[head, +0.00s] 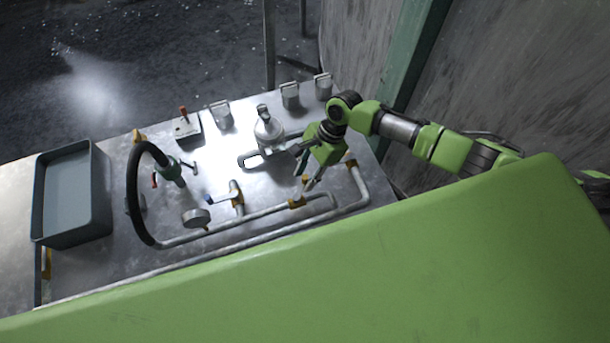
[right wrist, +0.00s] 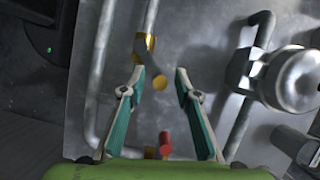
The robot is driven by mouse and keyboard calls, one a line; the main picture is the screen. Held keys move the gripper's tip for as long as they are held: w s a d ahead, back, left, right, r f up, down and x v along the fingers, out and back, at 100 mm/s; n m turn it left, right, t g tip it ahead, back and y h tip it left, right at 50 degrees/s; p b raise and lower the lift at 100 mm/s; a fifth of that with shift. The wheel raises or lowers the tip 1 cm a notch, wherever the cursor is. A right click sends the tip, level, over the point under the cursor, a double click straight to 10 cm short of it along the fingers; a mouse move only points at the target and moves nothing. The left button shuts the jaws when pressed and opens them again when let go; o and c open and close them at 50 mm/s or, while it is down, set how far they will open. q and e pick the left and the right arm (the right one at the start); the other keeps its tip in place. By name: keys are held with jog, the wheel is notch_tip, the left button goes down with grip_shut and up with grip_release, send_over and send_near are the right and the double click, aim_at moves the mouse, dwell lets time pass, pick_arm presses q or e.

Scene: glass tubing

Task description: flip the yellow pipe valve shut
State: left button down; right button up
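The yellow pipe valve (head: 297,202) is a yellow-orange fitting on a thin grey pipe on the metal bench. Its short lever stands up from the pipe and ends in a yellow tip (head: 305,178). In the right wrist view the fitting (right wrist: 143,45) is just past the fingertips, and the round yellow tip (right wrist: 160,82) shows in the gap between them. My right gripper (head: 309,184) is open and empty over the valve; it also shows in the right wrist view (right wrist: 160,72). I cannot tell whether a finger touches the lever. My left gripper is not in view.
A red-tipped valve handle (right wrist: 165,142) is near the gripper's base. A metal vessel (head: 268,130) stands beside my right gripper. To the left are a blue-handled valve (head: 237,198), a gauge (head: 196,217), a black hose (head: 133,190) and a grey tray (head: 37,205).

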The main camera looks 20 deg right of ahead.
jog(key=shift+a+f, duration=0.1)
jog(key=shift+f, duration=0.25)
grip_shut()
jog(key=shift+a+r, duration=0.1)
